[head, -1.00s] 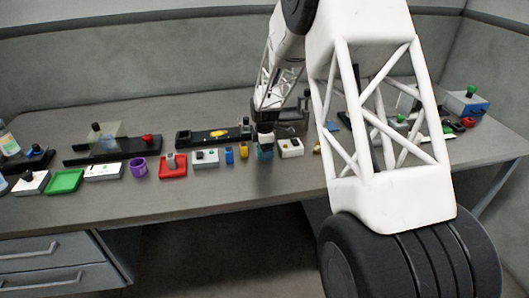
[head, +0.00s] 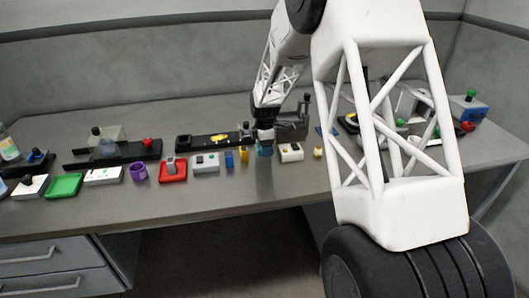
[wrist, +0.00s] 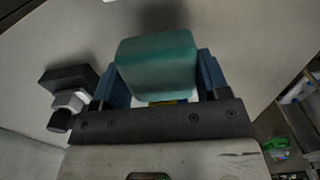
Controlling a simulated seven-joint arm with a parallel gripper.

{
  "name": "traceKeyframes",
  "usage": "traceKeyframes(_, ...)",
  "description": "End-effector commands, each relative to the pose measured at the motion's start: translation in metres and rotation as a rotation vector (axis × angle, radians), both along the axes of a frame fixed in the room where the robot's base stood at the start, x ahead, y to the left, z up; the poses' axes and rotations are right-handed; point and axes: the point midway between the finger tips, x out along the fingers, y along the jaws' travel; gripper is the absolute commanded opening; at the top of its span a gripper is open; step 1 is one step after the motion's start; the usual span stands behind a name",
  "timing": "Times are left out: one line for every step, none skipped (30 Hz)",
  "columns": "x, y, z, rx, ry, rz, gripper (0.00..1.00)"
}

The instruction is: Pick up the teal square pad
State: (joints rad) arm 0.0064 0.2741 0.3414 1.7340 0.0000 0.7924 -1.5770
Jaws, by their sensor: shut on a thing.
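The teal square pad (wrist: 157,65) sits between the two blue fingers of my gripper (wrist: 163,82) in the wrist view, and the gripper is shut on it. In the head view my gripper (head: 265,138) points down near the middle of the bench, with the teal pad (head: 264,150) small at its tip. The pad appears to be held just above the bench top; the exact gap is hard to tell.
On the bench (head: 225,208), a white box (head: 290,152) stands right of the gripper and a yellow piece (head: 244,155) and a blue piece (head: 229,159) stand left. A black rail (head: 205,140) lies behind. A dark knobbed part (wrist: 70,90) is beside the fingers. The bench front is clear.

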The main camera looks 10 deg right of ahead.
Motion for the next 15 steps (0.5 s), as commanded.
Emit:
traceKeyframes(-0.006,0.0,0.002,0.0,0.0,0.0,0.46)
traceKeyframes(-0.01,0.0,0.002,0.0,0.0,0.0,0.46)
traceKeyframes(-0.015,0.0,0.002,0.0,0.0,0.0,0.46)
traceKeyframes(-0.018,0.0,0.002,0.0,-0.001,0.0,0.46)
traceKeyframes(-0.022,0.0,0.003,0.0,-0.001,0.0,0.46)
traceKeyframes(-0.028,0.0,0.004,0.0,-0.002,0.0,0.46)
traceKeyframes(-0.033,0.0,0.004,0.0,-0.001,0.0,0.46)
traceKeyframes(-0.037,0.0,0.004,0.0,0.0,0.0,0.46)
traceKeyframes(-0.043,0.0,0.005,0.0,-0.001,0.0,0.46)
traceKeyframes(-0.048,0.0,0.005,0.0,0.0,0.0,0.46)
traceKeyframes(-0.053,0.0,0.005,0.0,0.0,0.0,0.46)
traceKeyframes(-0.06,0.0,0.006,0.0,0.0,0.0,0.46)
traceKeyframes(-0.064,0.0,0.007,0.0,-0.001,0.0,0.46)
traceKeyframes(-0.069,0.0,0.008,0.0,-0.001,0.0,0.46)
traceKeyframes(-0.076,0.001,0.008,0.0,-0.001,0.0,0.46)
